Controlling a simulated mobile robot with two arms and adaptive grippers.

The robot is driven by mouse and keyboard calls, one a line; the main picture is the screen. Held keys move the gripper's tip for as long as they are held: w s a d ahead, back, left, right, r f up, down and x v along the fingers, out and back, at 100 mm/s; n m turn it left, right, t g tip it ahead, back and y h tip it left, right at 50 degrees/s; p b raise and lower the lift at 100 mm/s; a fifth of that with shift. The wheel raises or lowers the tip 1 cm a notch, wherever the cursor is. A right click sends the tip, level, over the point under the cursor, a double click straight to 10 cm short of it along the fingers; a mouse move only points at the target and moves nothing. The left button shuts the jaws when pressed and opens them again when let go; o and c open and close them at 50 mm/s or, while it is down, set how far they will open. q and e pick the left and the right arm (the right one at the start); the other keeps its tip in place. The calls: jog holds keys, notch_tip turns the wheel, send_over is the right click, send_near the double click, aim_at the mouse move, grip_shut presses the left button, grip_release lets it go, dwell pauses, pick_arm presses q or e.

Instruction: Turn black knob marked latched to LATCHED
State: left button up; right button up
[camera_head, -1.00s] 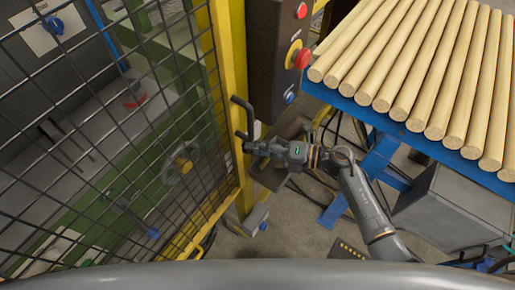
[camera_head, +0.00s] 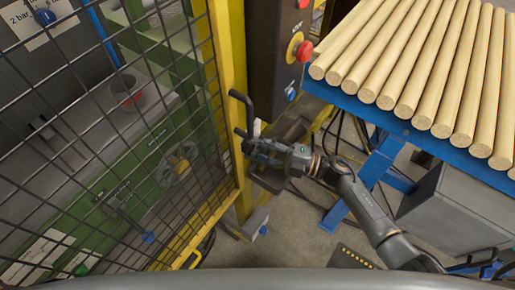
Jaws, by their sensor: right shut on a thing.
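My right gripper (camera_head: 246,146) reaches in from the lower right to the latch side of the yellow-framed mesh gate. It is shut on a small dark thing just below the black gate handle (camera_head: 239,104). This is most likely the black knob, but the fingers hide it, so its pointer and the LATCHED marking cannot be read. My left gripper is not in view.
The mesh gate (camera_head: 113,140) fills the left, with a green machine behind it. A dark control box (camera_head: 274,58) with a red button (camera_head: 303,51) stands above my gripper. A blue-framed table (camera_head: 385,122) of wooden rods stands at the right.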

dwell(0.4)
jog(key=o, duration=0.9)
jog(key=v, duration=1.2)
jog(key=shift+f, duration=0.1)
